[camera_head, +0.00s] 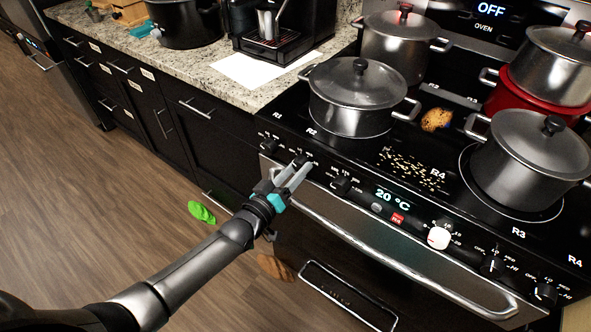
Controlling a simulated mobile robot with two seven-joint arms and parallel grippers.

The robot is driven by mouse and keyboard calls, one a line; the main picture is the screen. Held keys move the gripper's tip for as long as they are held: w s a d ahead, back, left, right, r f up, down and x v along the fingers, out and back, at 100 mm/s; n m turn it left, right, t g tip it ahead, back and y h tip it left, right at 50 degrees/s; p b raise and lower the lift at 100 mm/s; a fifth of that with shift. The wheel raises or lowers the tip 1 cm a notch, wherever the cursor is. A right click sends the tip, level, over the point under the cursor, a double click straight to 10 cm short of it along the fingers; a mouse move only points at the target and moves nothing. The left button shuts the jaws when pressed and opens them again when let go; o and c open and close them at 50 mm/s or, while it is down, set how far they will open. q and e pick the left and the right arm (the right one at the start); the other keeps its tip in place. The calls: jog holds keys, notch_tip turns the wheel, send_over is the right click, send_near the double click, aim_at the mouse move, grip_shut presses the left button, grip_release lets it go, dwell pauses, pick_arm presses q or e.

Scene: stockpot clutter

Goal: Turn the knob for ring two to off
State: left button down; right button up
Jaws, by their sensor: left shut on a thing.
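The stove's front panel carries a row of dark knobs. My left gripper (297,169) reaches in from the lower left and is shut on the knob for ring two (301,161), below the R2 label. The fingers partly cover that knob, and its pointer is too small to read. The knob for ring one (270,144) is just left of the gripper, and another dark knob (341,185) is to its right. My right gripper is not in view.
Lidded pots (358,95) stand on the cooktop. Crumbs (412,172) and a brown lump (436,120) lie between them. The oven handle (380,243) runs below the knobs. A green clog-like thing (201,212) lies on the floor. A coffee machine (280,30) stands on the counter.

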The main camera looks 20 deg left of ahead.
pick_arm(q)
jog(key=shift+n, duration=0.3)
jog(key=shift+c, duration=1.6)
grip_release()
jog(key=shift+s, duration=0.1)
jog(key=f+p+v, duration=0.1)
jog(key=p+v, duration=0.2)
jog(key=v, duration=1.2)
jog(key=shift+r, duration=0.45)
jog(key=shift+a, duration=0.15)
